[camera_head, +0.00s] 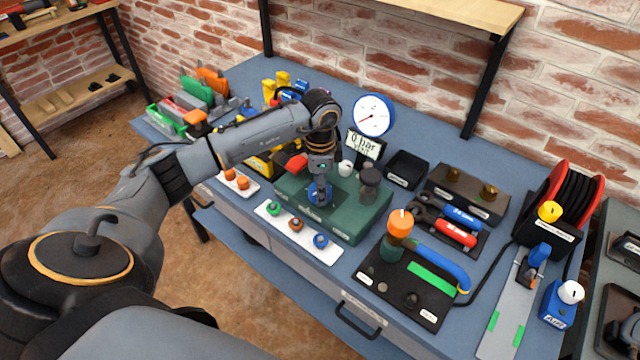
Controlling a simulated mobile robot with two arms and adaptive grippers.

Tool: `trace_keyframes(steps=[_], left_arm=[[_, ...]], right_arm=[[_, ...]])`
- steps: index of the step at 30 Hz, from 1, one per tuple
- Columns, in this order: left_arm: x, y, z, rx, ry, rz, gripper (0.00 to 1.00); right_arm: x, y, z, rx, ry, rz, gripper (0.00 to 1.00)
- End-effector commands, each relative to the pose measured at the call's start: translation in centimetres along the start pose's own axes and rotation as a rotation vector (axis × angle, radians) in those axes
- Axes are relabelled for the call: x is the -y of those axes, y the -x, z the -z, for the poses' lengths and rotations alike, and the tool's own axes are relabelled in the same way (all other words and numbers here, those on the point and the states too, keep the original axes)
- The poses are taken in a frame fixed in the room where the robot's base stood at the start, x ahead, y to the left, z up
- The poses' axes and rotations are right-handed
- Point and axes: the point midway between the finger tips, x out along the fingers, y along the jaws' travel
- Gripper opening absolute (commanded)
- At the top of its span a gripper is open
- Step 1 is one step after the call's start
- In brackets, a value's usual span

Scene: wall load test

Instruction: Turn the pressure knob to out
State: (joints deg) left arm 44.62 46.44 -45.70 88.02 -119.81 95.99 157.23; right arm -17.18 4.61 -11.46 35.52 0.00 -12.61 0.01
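My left gripper (320,184) points down over the green box (347,222) in the middle of the bench. A blue part (313,193) shows at its fingertips; I cannot tell whether the fingers are closed on it. A dark knob-like part (370,178) and a small white one (345,168) stand on the box to the right of the gripper. Behind it are a round white gauge (373,112) with a red needle and a display (366,145) reading "0 bar" with "VENT" below. I cannot tell which part is the pressure knob. My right gripper is out of view.
A white strip (328,256) with green, brown and blue pieces lies in front of the box. A black board (395,308) with an orange-topped post, pliers (440,215), a blue "AIR" box (559,308) and a hose reel (568,200) stand right. Tools crowd the left.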

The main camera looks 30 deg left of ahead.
Motion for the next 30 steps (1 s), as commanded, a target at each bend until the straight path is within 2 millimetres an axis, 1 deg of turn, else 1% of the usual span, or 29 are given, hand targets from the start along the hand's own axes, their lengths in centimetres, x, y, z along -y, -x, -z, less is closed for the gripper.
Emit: trace_keyframes(steps=[6,18,19,20,21,22,30], left_arm=[[0.0,-0.02,0.0,0.0,0.036,0.0,0.21],[0.01,-0.04,-0.02,0.0,0.042,0.0,0.21],[0.01,-0.04,-0.02,0.0,0.042,0.0,0.59],[0.01,-0.04,-0.02,0.0,0.041,0.0,0.65],[0.01,-0.04,-0.02,0.0,0.041,0.0,0.73],[0.01,-0.04,-0.02,0.0,0.041,0.0,0.76],[0.01,-0.01,-0.01,0.0,0.039,0.0,0.76]], right_arm=[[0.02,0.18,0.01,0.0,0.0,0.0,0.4],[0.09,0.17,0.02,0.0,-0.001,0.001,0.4],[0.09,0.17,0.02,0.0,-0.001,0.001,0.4],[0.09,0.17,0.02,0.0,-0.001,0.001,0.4],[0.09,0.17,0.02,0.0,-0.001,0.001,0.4],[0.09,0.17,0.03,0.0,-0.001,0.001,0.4],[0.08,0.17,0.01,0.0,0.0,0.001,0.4]])
